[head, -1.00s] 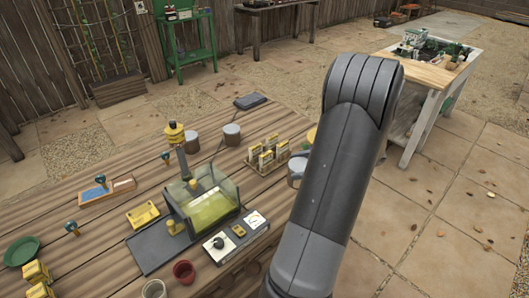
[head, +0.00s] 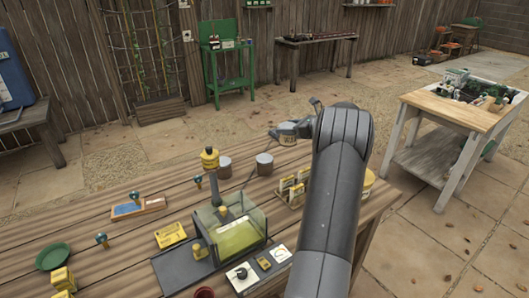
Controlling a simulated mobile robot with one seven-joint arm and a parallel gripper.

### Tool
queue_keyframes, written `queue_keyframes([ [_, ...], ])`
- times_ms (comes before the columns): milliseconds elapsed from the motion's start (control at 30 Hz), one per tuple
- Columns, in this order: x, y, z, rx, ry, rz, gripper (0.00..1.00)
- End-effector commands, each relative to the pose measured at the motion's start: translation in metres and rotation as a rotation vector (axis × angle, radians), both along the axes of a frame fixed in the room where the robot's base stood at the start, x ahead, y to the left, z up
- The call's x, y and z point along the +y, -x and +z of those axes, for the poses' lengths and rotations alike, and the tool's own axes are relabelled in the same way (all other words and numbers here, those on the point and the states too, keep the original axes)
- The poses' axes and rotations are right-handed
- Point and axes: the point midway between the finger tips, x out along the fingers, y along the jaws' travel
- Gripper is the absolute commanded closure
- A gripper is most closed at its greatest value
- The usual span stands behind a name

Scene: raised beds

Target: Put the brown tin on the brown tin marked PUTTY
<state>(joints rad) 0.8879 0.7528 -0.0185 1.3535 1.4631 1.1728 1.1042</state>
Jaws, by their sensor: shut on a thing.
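Two brown tins with greyish sides stand upright on the wooden table, a left one (head: 224,166) and a right one (head: 264,164). They are apart from each other and from my gripper, which is above and to the right of them in the picture. I cannot read a PUTTY mark on either.
A clear-sided box (head: 238,236) with a yellow-green inside and a yellow-topped post (head: 210,160) stand left of my arm. A rack of yellow packets (head: 290,188) is close right of the tins. A yellow container (head: 369,180) is partly behind my arm.

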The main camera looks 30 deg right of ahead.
Motion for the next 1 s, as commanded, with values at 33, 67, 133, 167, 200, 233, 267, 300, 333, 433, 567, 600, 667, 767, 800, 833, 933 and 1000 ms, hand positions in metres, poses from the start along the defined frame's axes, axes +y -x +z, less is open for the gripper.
queue_keyframes([
  [33,0.007,-0.010,-0.007,0.002,-0.002,0.004,0.63],
  [67,0.011,-0.016,-0.012,0.001,-0.001,0.005,0.63],
  [133,0.019,-0.030,-0.022,0.002,-0.002,0.005,0.63],
  [167,0.023,-0.036,-0.026,0.002,-0.002,0.005,0.63],
  [200,0.027,-0.044,-0.031,0.002,-0.001,0.006,0.63],
  [233,0.031,-0.050,-0.036,0.002,-0.001,0.006,0.63],
  [267,0.034,-0.055,-0.040,0.001,-0.001,0.005,0.63],
  [300,0.037,-0.062,-0.044,0.001,0.000,0.004,0.63],
  [333,0.040,-0.067,-0.047,0.001,0.001,0.005,0.63],
  [433,0.046,-0.079,-0.056,0.001,0.001,0.003,0.63],
  [567,0.051,-0.086,-0.061,0.000,0.002,0.002,0.63],
  [600,0.051,-0.087,-0.063,0.001,0.001,0.002,0.63],
  [667,0.051,-0.087,-0.067,0.002,0.000,0.002,0.63],
  [767,0.051,-0.087,-0.081,0.001,-0.001,0.002,0.63],
  [800,0.051,-0.086,-0.088,0.003,-0.002,0.001,0.63],
  [833,0.051,-0.086,-0.092,0.003,-0.001,0.003,0.63],
  [933,0.051,-0.086,-0.100,0.001,0.001,0.001,0.63],
  [1000,0.050,-0.086,-0.100,-0.001,0.002,0.002,0.63],
])
